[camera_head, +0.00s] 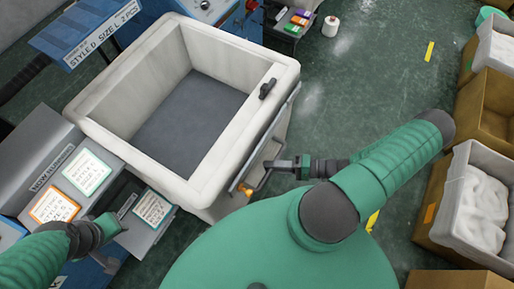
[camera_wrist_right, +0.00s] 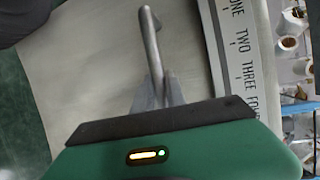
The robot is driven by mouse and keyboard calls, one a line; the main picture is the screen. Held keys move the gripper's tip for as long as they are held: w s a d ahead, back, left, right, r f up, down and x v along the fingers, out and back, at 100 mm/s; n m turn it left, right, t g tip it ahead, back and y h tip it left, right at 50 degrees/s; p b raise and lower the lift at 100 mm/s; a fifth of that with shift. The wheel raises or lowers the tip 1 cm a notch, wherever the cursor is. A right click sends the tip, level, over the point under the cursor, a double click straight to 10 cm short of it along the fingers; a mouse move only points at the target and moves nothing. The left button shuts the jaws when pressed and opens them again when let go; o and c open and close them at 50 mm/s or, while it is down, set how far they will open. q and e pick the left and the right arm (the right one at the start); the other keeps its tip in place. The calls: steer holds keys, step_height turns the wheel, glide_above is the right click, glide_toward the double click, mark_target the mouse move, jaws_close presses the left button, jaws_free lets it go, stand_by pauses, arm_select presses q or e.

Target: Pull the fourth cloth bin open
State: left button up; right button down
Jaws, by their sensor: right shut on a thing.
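A large cloth bin (camera_head: 86,112) with pale padded walls and a bare grey floor stands in front of me, left of centre in the head view. A metal handle (camera_head: 277,127) runs along its right side; the handle also shows in the right wrist view (camera_wrist_right: 150,45). My right gripper (camera_head: 272,165) is shut on the handle, its fingers partly hiding it. A strip (camera_wrist_right: 243,60) lettered ONE, TWO, THREE and the start of FOUR runs beside it. My left gripper (camera_head: 115,226) is above the grey panel at lower left; its fingers are unclear.
A black fitting (camera_head: 267,88) sits on the bin's right rim. Placards (camera_head: 88,172) stand on the machine at left. Cartons (camera_head: 487,105) with white contents line the right edge. Green floor (camera_head: 365,75) between bin and cartons is mostly free.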

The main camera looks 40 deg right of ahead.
steer(key=shift+s+d+f, duration=0.1)
steer(key=shift+s+f, duration=0.05)
steer(key=shift+s, duration=0.4)
steer(key=shift+s+d+f, duration=0.1)
steer(key=shift+s, duration=0.45)
steer(key=c, duration=1.4)
jaws_free()
steer(key=shift+w, duration=0.1)
steer(key=shift+o, duration=0.2)
steer(key=shift+r, duration=0.1)
steer(key=b+v, duration=0.2)
steer(key=v, duration=1.5)
